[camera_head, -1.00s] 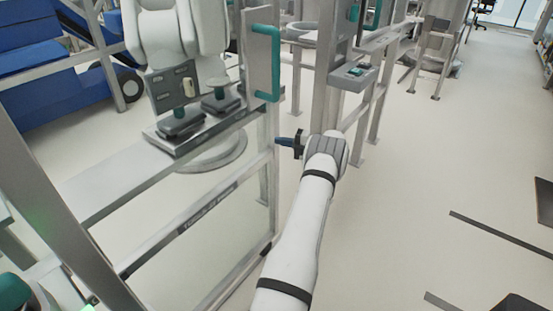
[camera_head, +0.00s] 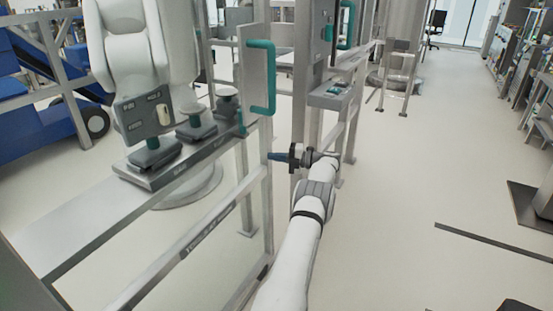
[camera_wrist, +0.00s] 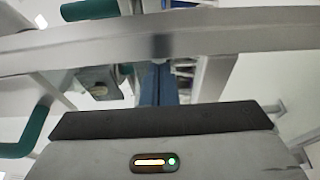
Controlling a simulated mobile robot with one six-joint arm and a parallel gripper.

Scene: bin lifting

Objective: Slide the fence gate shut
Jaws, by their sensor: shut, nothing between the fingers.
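The fence gate is a grey metal frame, with its end upright (camera_head: 254,98) at the middle left of the head view. A teal D-shaped handle (camera_head: 270,76) is fixed to that upright. A fence post (camera_head: 302,95) stands to the right, with a gap between it and the upright. My gripper (camera_head: 272,156) is shut and empty, below the handle; its blue fingertips point left and overlap the upright's edge. Contact cannot be told. In the wrist view the shut fingers (camera_wrist: 158,85) reach towards a metal bar (camera_wrist: 100,40), and teal handle parts show at the left (camera_wrist: 35,132).
A small control box (camera_head: 334,94) and another teal handle (camera_head: 348,25) are on the fence beyond the post. Open floor (camera_head: 400,180) is to the right.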

